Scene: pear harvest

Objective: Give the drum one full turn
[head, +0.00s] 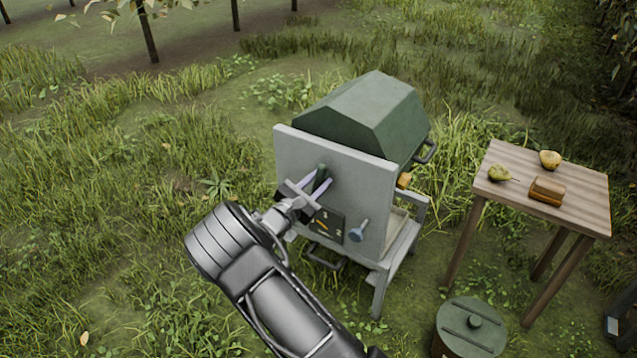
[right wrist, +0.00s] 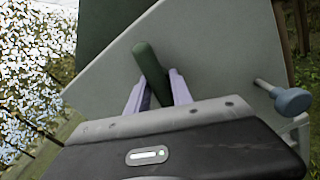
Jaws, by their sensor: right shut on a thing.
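The drum (head: 365,108) is a dark green faceted body lying behind a grey upright panel (head: 360,195) on a grey stand. A dark green crank handle (head: 320,174) sticks out at the front of the panel. My right gripper (head: 312,187) is shut on this handle. In the right wrist view the handle (right wrist: 150,62) stands between the two pale purple fingers (right wrist: 154,90), slightly tilted, its far end showing above them. The lower end of the handle is hidden by the gripper. My left gripper is not in view.
A blue-grey knob (head: 357,232) sticks out of the panel low on the right, near a dark marked plate (head: 326,225). A wooden table (head: 575,187) with two pears (head: 550,159) and a brown block (head: 547,190) stands at right. A green lidded bin (head: 470,328) stands in front.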

